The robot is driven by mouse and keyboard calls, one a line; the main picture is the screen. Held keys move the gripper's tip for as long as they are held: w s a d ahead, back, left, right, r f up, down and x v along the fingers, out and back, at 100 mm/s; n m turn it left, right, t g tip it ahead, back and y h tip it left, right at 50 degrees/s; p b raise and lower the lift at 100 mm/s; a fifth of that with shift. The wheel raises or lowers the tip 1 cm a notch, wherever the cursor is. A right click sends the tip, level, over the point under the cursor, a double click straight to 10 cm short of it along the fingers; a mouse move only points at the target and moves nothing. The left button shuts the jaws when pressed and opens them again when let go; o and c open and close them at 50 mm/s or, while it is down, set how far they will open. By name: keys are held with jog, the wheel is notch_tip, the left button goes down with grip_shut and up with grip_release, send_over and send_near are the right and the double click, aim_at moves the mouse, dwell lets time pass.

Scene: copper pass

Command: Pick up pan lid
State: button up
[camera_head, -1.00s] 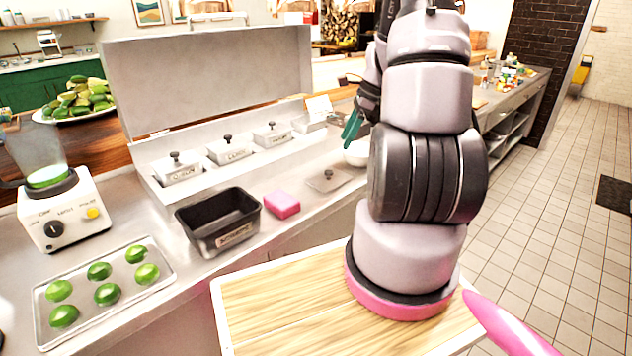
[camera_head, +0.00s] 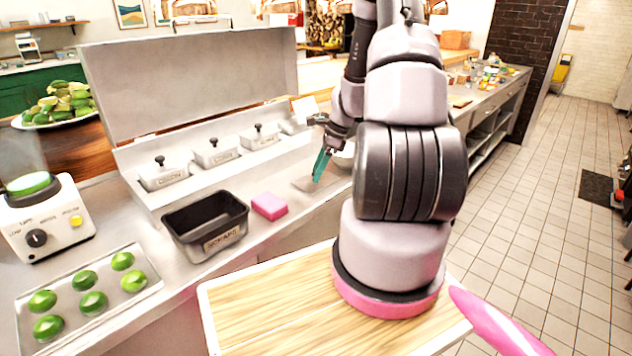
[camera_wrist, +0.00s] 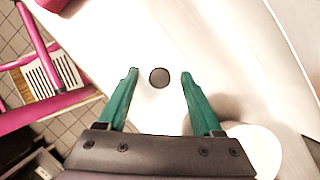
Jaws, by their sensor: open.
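The pan lid (camera_head: 306,184) is a flat metal plate lying on the counter, right of the pink sponge. My gripper (camera_head: 318,180) is over it in the head view and hides its knob there. In the wrist view the lid's dark round knob (camera_wrist: 160,78) appears between the two green fingertips of my gripper (camera_wrist: 159,72), which are spread open. The lid's plate is washed out against the bright counter in that view. I cannot tell whether the fingertips are level with the knob or above it. Nothing is held.
A white bowl (camera_head: 343,158) is close behind my gripper; it also shows in the wrist view (camera_wrist: 256,150). A pink sponge (camera_head: 269,206) and a black pan (camera_head: 205,226) lie to the left. Lidded metal inserts (camera_head: 215,153) line the back. A tray of limes (camera_head: 147,283) is front left.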

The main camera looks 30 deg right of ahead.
grip_shut()
jog(key=shift+r, duration=0.1)
